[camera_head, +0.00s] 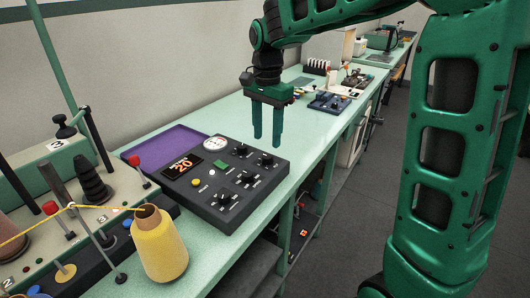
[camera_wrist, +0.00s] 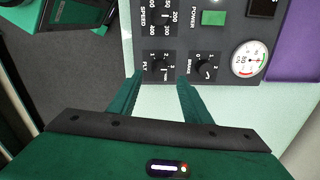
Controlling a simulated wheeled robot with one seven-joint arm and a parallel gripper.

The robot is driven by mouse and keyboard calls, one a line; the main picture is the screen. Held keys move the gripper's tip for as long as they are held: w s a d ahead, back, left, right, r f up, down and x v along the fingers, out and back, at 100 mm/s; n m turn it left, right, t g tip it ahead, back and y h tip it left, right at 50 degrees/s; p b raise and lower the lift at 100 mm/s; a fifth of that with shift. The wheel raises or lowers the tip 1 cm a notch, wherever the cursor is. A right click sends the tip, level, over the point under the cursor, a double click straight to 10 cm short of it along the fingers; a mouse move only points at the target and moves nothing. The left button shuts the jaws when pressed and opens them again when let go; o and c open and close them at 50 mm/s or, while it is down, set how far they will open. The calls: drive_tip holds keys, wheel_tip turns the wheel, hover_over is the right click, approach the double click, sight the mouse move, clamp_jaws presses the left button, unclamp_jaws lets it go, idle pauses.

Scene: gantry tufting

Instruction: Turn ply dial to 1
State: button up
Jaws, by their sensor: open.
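The ply dial (camera_wrist: 160,67) is a small black knob under the label PLY on the dark control panel (camera_wrist: 235,40). Small numbers ring it; its white mark seems to point down and right in the wrist view, but I cannot read the number for sure. In the head view the ply dial (camera_head: 265,160) is at the panel's far right corner. My gripper (camera_head: 267,141) is open and empty, pointing down above that corner. In the wrist view its fingertips (camera_wrist: 160,77) appear on either side of the ply dial. I see no contact with it.
The brake dial (camera_wrist: 207,70) sits close beside the right finger in the wrist view, near the round gauge (camera_wrist: 249,59). The speed dial (camera_wrist: 160,20) and green power button (camera_wrist: 213,18) are also near. A yellow yarn cone (camera_head: 160,245) stands left of the panel.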

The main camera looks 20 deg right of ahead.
sight(267, 156)
drive_tip(key=shift+f, duration=3.2)
drive_tip(key=c, duration=1)
